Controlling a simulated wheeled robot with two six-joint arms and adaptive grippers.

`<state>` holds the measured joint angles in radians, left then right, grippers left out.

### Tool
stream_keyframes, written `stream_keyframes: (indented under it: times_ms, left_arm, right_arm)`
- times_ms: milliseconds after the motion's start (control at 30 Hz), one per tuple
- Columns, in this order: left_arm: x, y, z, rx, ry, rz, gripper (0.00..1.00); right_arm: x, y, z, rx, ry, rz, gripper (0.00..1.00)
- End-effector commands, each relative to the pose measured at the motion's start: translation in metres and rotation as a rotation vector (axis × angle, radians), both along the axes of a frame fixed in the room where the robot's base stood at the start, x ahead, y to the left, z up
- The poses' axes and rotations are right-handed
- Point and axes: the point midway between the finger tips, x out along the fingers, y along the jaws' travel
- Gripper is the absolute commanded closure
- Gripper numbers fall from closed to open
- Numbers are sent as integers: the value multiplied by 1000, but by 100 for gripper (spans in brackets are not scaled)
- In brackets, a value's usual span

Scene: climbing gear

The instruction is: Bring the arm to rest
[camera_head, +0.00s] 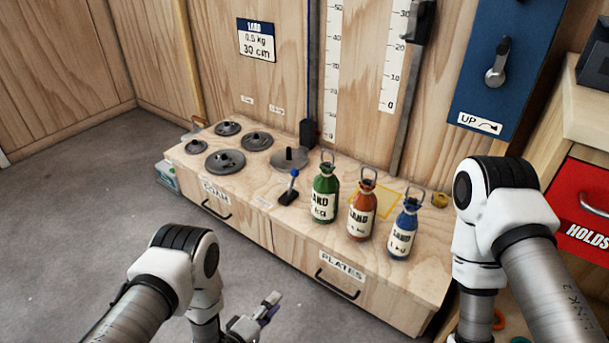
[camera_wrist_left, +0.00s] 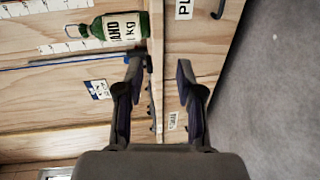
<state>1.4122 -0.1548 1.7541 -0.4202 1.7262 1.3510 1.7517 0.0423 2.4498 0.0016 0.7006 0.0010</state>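My left arm comes in from the lower left in the head view. Its gripper (camera_head: 262,317) hangs over the grey floor in front of the wooden bench. In the left wrist view the two fingers of the left gripper (camera_wrist_left: 160,80) stand apart with nothing between them; the bench front shows behind them. My right arm (camera_head: 495,230) stands at the right of the head view, bent downward. Its gripper is out of the picture.
The bench (camera_head: 240,195) carries several dark plates, a blue-knobbed lever (camera_head: 289,190), and green (camera_head: 325,190), orange (camera_head: 361,210) and blue (camera_head: 404,230) bottles. A red drawer (camera_head: 585,205) stands at right. The floor (camera_head: 80,220) at left is free.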

Motion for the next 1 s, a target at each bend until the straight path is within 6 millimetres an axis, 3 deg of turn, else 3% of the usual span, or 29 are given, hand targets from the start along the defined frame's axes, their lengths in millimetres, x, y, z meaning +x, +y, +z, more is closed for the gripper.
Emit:
stream_keyframes:
  times_ms: [33,200,367,500,667,800,1000]
  left_arm:
    - [5,6,44,6,-4,12,63]
    - [14,34,146,69,36,71,63]
    - [7,69,229,242,126,123,63]
    - [-17,100,282,444,239,129,63]
    - [-61,129,322,676,390,70,63]
    - [-124,151,346,893,562,-77,63]
    - [-226,167,334,1126,774,-437,63]
  right_arm:
    - [0,0,37,0,0,0,60]
    - [0,0,124,0,0,1,60]
    - [0,0,206,0,1,2,60]
    - [0,0,265,0,1,2,60]
    - [-1,0,314,0,2,3,60]
    - [-1,0,346,0,2,4,60]
    - [-1,1,339,1,4,5,60]
